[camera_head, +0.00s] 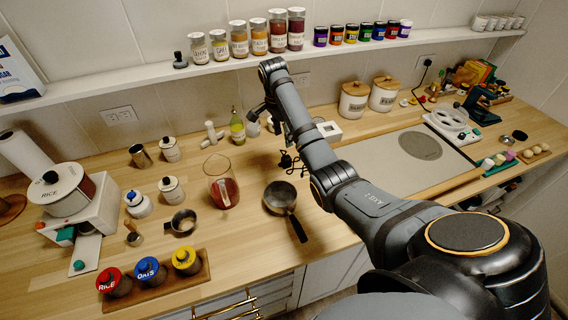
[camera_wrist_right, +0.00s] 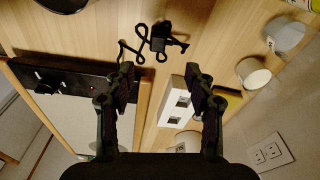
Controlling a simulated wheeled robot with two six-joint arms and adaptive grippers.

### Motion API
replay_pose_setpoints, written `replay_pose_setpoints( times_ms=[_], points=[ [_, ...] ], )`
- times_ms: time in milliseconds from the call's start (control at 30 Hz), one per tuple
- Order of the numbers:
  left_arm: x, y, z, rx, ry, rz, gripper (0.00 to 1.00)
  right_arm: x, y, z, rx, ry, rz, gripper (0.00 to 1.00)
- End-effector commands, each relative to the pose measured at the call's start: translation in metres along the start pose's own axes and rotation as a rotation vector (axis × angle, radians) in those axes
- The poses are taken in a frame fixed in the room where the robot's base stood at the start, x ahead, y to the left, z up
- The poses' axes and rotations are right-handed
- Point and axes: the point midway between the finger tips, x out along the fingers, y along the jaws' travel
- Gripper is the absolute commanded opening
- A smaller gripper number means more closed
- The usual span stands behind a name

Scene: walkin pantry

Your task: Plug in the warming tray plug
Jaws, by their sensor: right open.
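A black plug (camera_wrist_right: 167,38) with a short looped black cord (camera_wrist_right: 130,48) lies on the wooden counter; it also shows in the head view (camera_head: 286,160), just below my right gripper (camera_head: 268,112). In the wrist view my right gripper (camera_wrist_right: 161,84) is open and empty, its two fingers spread on either side of a white socket block (camera_wrist_right: 176,103). The plug is beyond the fingertips, apart from them. The socket block also shows in the head view (camera_head: 329,130). The warming tray (camera_head: 370,152) is a pale flat panel; its black control strip shows in the wrist view (camera_wrist_right: 75,78). My left gripper is not in view.
A dark pan (camera_head: 279,196) and a glass jug (camera_head: 221,185) stand in front and to the left. An oil bottle (camera_head: 238,127) and white cups are close to the gripper. Wall outlets (camera_head: 121,115) line the back wall under a shelf (camera_head: 130,79) of jars.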

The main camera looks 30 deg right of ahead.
Motion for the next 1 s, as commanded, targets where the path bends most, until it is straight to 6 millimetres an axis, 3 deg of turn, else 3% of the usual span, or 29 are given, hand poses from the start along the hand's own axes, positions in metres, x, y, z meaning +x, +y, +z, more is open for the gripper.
replay_pose_setpoints(
  times_ms=[233, 367, 533, 800, 1000],
  points=[
    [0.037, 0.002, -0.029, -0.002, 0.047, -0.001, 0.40, 0.037, 0.000, 0.001, -0.001, 0.000, 0.001, 0.55],
    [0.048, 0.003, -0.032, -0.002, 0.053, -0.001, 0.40, 0.054, 0.000, 0.001, -0.001, 0.000, 0.000, 0.55],
    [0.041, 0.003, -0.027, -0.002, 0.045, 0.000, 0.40, 0.055, 0.001, 0.000, -0.001, 0.000, 0.002, 0.55],
    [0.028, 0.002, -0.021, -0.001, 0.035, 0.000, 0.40, 0.097, 0.001, 0.002, -0.001, -0.001, 0.002, 0.55],
    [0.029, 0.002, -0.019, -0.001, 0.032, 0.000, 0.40, 0.104, 0.001, 0.002, -0.001, 0.000, 0.000, 0.55]
  ],
)
